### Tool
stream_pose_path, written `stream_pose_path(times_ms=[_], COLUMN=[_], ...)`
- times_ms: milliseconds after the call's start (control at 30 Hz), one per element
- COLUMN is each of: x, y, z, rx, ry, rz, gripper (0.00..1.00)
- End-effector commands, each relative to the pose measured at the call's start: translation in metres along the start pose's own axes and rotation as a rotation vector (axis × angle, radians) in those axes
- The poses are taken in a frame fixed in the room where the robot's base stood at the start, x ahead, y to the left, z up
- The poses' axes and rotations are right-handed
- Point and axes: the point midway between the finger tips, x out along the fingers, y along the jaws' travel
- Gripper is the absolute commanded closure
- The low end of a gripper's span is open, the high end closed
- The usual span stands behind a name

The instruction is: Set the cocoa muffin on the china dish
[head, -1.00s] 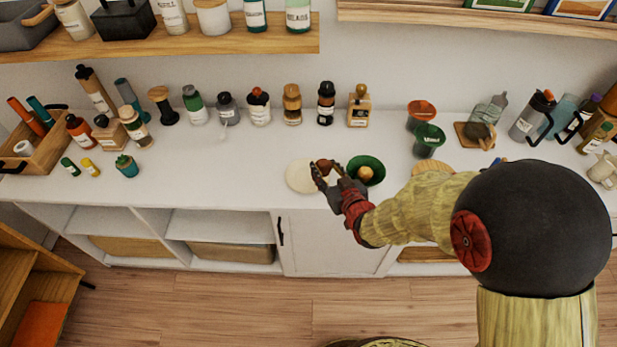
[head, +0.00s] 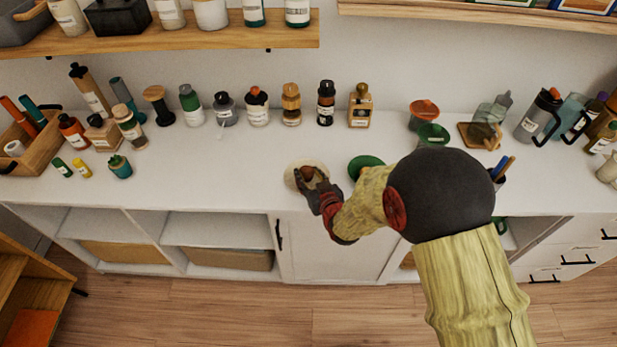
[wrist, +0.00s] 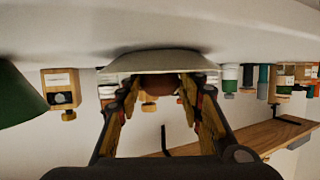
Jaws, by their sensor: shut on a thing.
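The cocoa muffin (head: 309,171) is a small brown thing between my fingertips, over the middle of the pale china dish (head: 290,178) in the head view. My gripper (head: 311,180) is shut on it, coming in from the right front. In the wrist view, which looks upside down, the muffin (wrist: 158,86) shows between the two fingers, right against the dish's pale edge (wrist: 120,63). The muffin is at or very near the dish surface; I cannot tell if it touches. My fingers hide part of the dish.
A green bowl (head: 360,163) stands just right of the dish, partly behind my arm. A wall shelf (head: 200,40) hangs above. The counter left of the dish (head: 220,175) is clear.

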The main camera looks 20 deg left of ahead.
Motion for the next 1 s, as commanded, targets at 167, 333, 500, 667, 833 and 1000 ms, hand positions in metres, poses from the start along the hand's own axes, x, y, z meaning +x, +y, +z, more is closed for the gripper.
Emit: stream_pose_path(times_ms=[167,333,500,667,833,1000], x=[-0.0005,0.0006,0.0003,0.0003,0.0003,-0.0010], y=[0.0000,0.0000,0.0000,0.0000,-0.0001,-0.0001], z=[-0.0023,0.0011,0.0006,0.0007,0.0007,-0.0028], rx=[0.000,0.000,0.000,0.000,-0.001,-0.001], ry=[0.002,0.001,0.001,0.001,0.001,0.000], rz=[0.000,0.000,0.000,0.000,0.000,0.000], gripper=[0.86,0.61,0.52,0.45,0.45,0.45])
